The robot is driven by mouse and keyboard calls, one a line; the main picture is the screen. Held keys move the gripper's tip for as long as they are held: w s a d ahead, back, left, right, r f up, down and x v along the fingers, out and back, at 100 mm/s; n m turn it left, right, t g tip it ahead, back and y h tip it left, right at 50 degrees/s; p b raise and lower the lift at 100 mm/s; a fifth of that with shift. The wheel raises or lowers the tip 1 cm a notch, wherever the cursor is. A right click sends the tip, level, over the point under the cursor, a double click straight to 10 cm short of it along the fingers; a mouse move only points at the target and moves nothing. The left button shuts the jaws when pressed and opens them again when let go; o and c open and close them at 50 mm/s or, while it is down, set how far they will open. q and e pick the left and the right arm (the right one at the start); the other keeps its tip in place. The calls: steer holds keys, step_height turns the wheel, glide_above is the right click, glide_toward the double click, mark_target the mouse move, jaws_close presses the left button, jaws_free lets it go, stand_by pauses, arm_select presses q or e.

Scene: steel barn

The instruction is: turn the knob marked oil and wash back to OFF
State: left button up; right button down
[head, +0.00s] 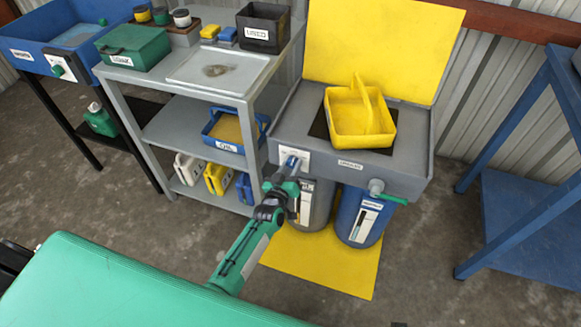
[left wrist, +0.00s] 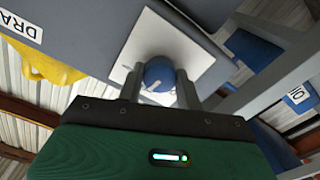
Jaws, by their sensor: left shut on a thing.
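A blue knob (left wrist: 160,73) with a pale pointer line sits on a white plate (left wrist: 197,58) in the left wrist view. The plate (head: 305,158) is on the front left of a grey sink unit (head: 408,178) in the head view. My left gripper (head: 289,168) reaches the plate from below. Its two fingers (left wrist: 159,88) stand on either side of the knob and are shut on it. The gripper hides part of the plate, and its markings cannot be read. My right gripper is not in view.
A yellow basket (head: 360,122) sits in the sink unit. A tap with a green handle (head: 388,198) juts from its front right. Grey and blue drums (head: 362,215) stand beneath. A grey shelf (head: 180,130) stands close on the left, a blue table (head: 535,215) on the right.

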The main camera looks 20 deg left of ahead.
arm_select(q)
steer(key=shift+n, duration=0.8)
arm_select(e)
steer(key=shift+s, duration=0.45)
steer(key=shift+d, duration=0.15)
arm_select(q)
steer(key=o, duration=0.9)
steer(key=shift+o, duration=0.4)
steer(key=s, duration=1.3)
steer(key=shift+s+a+p, duration=0.2)
steer(key=shift+s+p, duration=0.1)
steer(key=shift+s, duration=0.1)
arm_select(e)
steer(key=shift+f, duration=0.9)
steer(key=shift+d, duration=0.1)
